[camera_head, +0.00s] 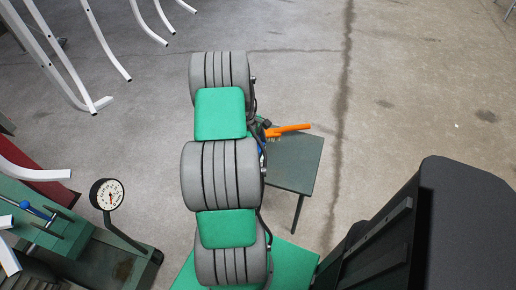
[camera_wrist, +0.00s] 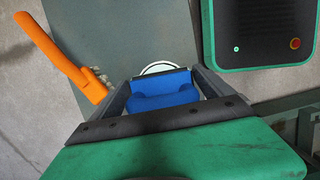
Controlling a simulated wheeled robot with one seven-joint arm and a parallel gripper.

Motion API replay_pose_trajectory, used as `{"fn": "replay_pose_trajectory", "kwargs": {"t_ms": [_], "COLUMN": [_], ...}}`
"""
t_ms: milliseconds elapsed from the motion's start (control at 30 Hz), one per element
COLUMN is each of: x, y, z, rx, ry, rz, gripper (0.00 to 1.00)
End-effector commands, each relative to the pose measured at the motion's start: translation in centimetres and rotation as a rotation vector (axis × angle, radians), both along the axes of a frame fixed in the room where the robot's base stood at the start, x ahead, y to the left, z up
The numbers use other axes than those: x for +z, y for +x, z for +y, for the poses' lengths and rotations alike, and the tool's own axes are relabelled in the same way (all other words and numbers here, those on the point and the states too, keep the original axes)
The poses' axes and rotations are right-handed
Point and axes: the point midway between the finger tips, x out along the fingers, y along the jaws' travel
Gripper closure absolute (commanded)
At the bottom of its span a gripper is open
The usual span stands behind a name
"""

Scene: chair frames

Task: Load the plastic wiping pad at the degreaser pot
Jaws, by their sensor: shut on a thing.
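The blue wiping pad (camera_wrist: 160,92) sits between the fingers of my gripper (camera_wrist: 166,84) in the wrist view. My gripper is shut on it. A pale round rim (camera_wrist: 158,67), which looks like the degreaser pot, shows just beyond the pad. The pad and fingers hide most of it, so I cannot tell whether the pad touches it or is inside. In the head view my arm hides most of the gripper and the pot; a small blue patch (camera_head: 261,149) shows at the arm's right edge.
A small grey-green table (camera_head: 298,165) stands under the gripper. An orange-handled brush (camera_head: 288,130) is at its far edge, left of the gripper in the wrist view (camera_wrist: 62,56). A dial gauge (camera_head: 107,194) and green bench fixture stand left. White chair frames (camera_head: 60,55) hang upper left. Floor at right is clear.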

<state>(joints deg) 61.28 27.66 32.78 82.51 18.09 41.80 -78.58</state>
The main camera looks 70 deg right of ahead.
Motion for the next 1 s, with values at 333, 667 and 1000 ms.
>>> {"fn": "replay_pose_trajectory", "kwargs": {"t_ms": [333, 667, 1000], "x": [0.2, 3.4, 6.6], "y": [0.0, 0.0, 0.0], "z": [0.1, 0.0, 0.0], "rx": [0.001, 0.001, 0.000], "ry": [0.001, 0.000, 0.000], "rz": [0.000, 0.000, 0.000], "gripper": [0.42, 0.42, 0.42]}}
